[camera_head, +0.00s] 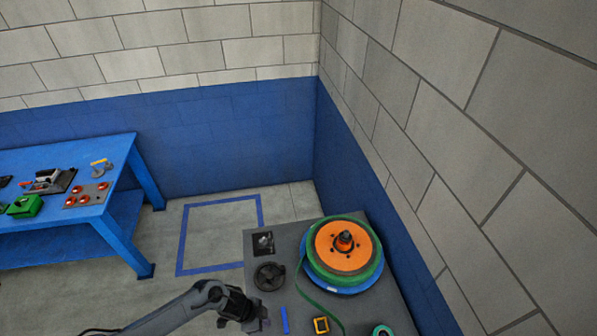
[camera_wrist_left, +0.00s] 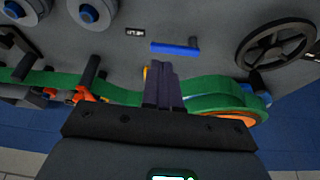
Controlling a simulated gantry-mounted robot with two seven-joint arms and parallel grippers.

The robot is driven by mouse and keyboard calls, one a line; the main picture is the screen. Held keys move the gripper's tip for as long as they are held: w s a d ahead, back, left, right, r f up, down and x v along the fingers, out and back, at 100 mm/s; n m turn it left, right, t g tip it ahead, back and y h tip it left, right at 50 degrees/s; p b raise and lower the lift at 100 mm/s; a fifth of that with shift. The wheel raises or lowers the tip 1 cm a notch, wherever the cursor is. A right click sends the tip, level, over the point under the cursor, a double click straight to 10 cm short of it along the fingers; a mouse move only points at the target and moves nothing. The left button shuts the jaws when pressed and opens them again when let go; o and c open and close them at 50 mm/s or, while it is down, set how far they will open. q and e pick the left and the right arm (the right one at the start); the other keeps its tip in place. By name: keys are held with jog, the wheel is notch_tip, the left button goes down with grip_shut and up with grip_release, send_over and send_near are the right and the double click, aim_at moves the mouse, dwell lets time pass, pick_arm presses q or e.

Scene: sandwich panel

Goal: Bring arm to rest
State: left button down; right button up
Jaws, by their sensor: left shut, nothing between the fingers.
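My left gripper (camera_head: 258,318) is at the bottom of the head view, beside the left edge of the grey panel (camera_head: 360,311). Its two dark fingers (camera_wrist_left: 163,84) are together in the left wrist view, with nothing between them. Behind the fingers, a green band (camera_wrist_left: 205,88) runs across the panel. A blue bar handle (camera_wrist_left: 175,48) lies beyond the fingertips; it also shows in the head view (camera_head: 285,319). A black handwheel (camera_wrist_left: 275,45) is to the right in the wrist view. My right gripper is not in view.
An orange and green reel (camera_head: 328,247) with a blue rim stands on the panel, right of the black handwheel (camera_head: 270,277). A yellow-framed square part (camera_head: 321,325) is near the bottom. A blue workbench (camera_head: 122,230) with parts stands left. Open floor (camera_head: 222,232) lies between, bordered by walls.

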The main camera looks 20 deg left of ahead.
pick_arm(q)
jog(key=shift+n+g+h, duration=0.3)
jog(key=shift+g+h, duration=0.2)
jog(key=shift+g, duration=0.4)
jog(key=s+d+f, duration=0.1)
jog(key=s+d, duration=0.1)
jog(key=s, duration=0.2)
jog(key=s+d+f, duration=0.1)
jog(key=s+f, duration=0.1)
jog(key=s, duration=0.2)
jog(key=s+d+f, duration=0.2)
jog(key=s, duration=0.2)
jog(key=shift+d+f, duration=0.1)
jog(key=shift+d, duration=0.2)
jog(key=s+d+r+n+h, duration=0.1)
jog(key=s+d+r+h, duration=0.3)
jog(key=d, duration=0.6)
notch_tip(320, 180, up, 6)
jog(key=d+n+t+y, duration=0.2)
jog(key=d+n+t, duration=0.1)
jog(key=a+r+n+y, duration=0.6)
jog(key=a+r, duration=1.2)
jog(key=a, duration=0.1)
jog(key=shift+r+n+t+y, duration=0.25)
jog(key=shift+n+t+y, duration=0.05)
jog(key=shift+y, duration=0.1)
